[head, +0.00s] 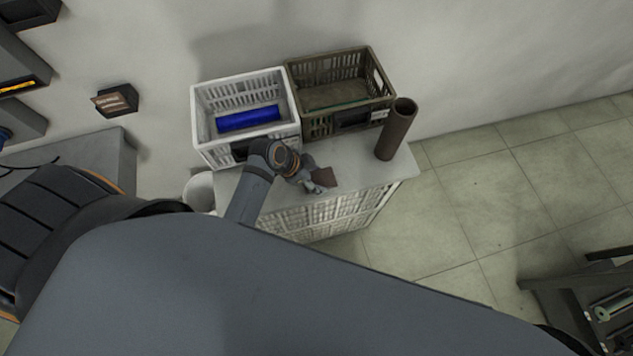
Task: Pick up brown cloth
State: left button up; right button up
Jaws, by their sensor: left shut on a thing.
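The brown cloth (325,176) is a small dark brown piece at the front of the white-topped stand (352,169). My left gripper (319,184) is at the cloth's left edge, shut on it. The fingers and wrist hide part of the cloth. I cannot tell whether the cloth still touches the top. My right gripper is not in view.
Behind the gripper stand a white crate (203,135) holding a blue roll (248,118) and a brown crate (318,71). A tall brown tube (396,130) stands upright at the right end. A white bin (199,191) is left of the stand.

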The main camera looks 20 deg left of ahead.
pick_arm(q)
jog(key=s+r, duration=0.2)
jog(key=s+a+r, duration=0.1)
jog(key=s+r, duration=0.1)
jog(key=shift+r, duration=0.25)
jog(key=s+a+r+p, duration=0.1)
jog(key=s+a+r, duration=0.1)
jog(key=s+r, duration=0.3)
jog(key=shift+s+a, duration=0.15)
jog(key=shift+s, duration=2.2)
